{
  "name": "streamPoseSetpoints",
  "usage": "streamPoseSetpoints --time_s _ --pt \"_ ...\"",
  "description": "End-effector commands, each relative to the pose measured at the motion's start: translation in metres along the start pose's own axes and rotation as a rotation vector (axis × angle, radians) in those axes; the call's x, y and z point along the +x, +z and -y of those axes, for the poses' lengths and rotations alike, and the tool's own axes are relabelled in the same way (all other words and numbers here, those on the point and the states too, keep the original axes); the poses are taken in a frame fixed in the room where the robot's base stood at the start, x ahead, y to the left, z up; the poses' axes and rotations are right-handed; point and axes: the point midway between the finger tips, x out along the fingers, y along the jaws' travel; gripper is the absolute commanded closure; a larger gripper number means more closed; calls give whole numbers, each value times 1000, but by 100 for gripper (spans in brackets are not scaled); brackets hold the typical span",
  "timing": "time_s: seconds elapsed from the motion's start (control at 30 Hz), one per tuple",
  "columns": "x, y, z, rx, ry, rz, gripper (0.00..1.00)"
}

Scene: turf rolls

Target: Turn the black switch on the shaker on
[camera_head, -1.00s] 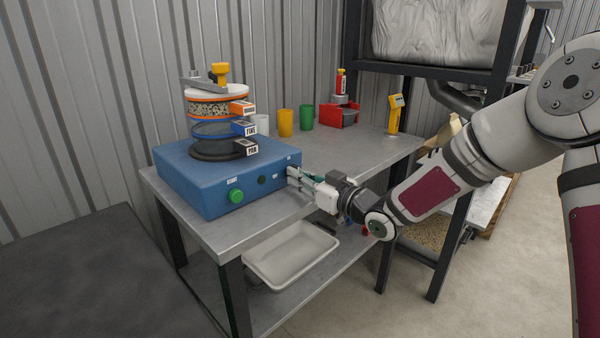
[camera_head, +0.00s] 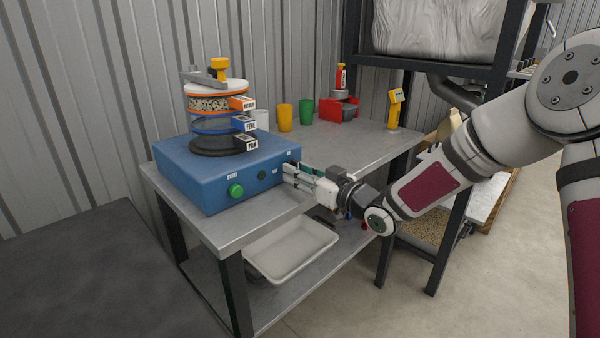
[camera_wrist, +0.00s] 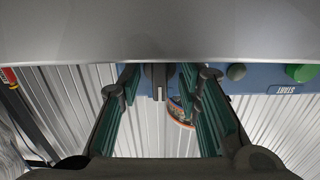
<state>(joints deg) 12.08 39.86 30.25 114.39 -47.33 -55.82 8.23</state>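The shaker is a blue box (camera_head: 205,172) on the metal table, with a stack of sieves on top. My gripper (camera_wrist: 159,85) is open, with one teal-padded finger on each side of the switch. Finger contact with it is not clear. In the head view my gripper (camera_head: 288,172) is at the right end of the shaker's front and covers the switch.
A white tray (camera_head: 262,269) lies on the shelf below. Open floor lies in front.

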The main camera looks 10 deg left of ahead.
Motion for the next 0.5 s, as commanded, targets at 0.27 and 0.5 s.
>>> streamPoseSetpoints --time_s 0.27,0.5 --pt "-22 -1 -1 -2 2 1 68" --pt "-72 0 -2 0 4 1 68"
